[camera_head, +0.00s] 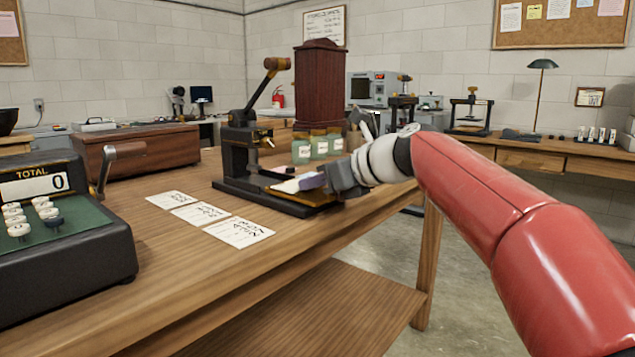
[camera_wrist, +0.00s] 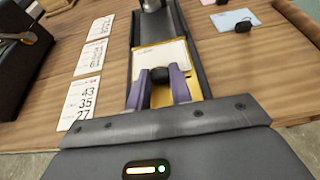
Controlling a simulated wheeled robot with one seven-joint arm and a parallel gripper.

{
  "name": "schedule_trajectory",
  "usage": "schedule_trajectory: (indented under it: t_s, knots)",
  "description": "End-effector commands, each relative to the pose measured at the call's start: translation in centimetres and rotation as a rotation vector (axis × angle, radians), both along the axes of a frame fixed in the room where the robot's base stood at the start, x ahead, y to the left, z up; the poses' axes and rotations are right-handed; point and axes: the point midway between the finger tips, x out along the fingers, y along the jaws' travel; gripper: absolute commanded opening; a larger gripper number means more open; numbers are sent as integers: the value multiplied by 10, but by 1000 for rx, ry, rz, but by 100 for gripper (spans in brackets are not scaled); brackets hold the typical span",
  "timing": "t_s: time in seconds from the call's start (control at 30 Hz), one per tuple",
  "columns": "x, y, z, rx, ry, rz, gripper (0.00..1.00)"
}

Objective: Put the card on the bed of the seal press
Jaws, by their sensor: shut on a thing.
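The seal press (camera_head: 248,150) stands on the wooden table, a black frame with a raised lever and a long base. Its brass-coloured bed (camera_head: 318,198) is at the near end of the base; it also shows in the wrist view (camera_wrist: 197,88). My gripper (camera_head: 314,181) is above the bed, its purple fingers shut on a black knob (camera_wrist: 160,75) on the card. The cream card (camera_wrist: 165,54) lies over the bed, roughly in line with it, with brass showing around its edges. In the head view the card (camera_head: 290,186) is partly hidden by the fingers; I cannot tell whether it touches the bed.
Three printed sheets (camera_head: 200,212) lie left of the press. An adding machine (camera_head: 60,220) stands at the near left. Several labelled jars (camera_head: 318,148) and a dark red cabinet (camera_head: 320,85) are behind the press. A bluish card with a black knob (camera_wrist: 235,20) lies right of the press.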

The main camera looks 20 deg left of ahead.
Motion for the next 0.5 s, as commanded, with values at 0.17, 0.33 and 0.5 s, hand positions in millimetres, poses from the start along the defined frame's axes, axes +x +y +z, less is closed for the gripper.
schedule_trajectory:
  t_s: [0.17,0.33,0.5]
  knots:
    - [0,0,-2,0,1,0,34]
    - [0,0,-2,0,0,0,43]
    - [-2,-6,5,1,-2,-3,43]
